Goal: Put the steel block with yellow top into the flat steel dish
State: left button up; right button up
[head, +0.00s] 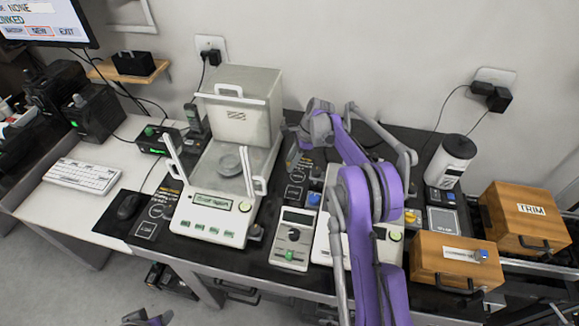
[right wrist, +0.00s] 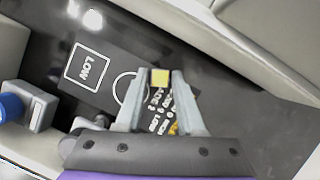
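The steel block with yellow top (right wrist: 160,78) shows its yellow top between my right fingertips in the right wrist view; it fills the gap, with no space seen on either side. My right gripper (right wrist: 160,88) looks shut on it, above a black label card. In the head view my right gripper (head: 293,155) is partly hidden by its wrist, right of the left balance, and I cannot make out the block there. The flat steel dish (head: 230,162) sits on that balance's pan, with nothing seen in it. Part of my left gripper (head: 148,319) shows at the bottom edge; its fingers are unclear.
The left balance (head: 210,211) has raised white handles on both sides and a tall box-shaped hood (head: 240,105) behind. A control box (head: 291,238) stands in front of my right arm. Wooden boxes (head: 525,217) stand at the far right.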

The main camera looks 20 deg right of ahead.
grip_shut()
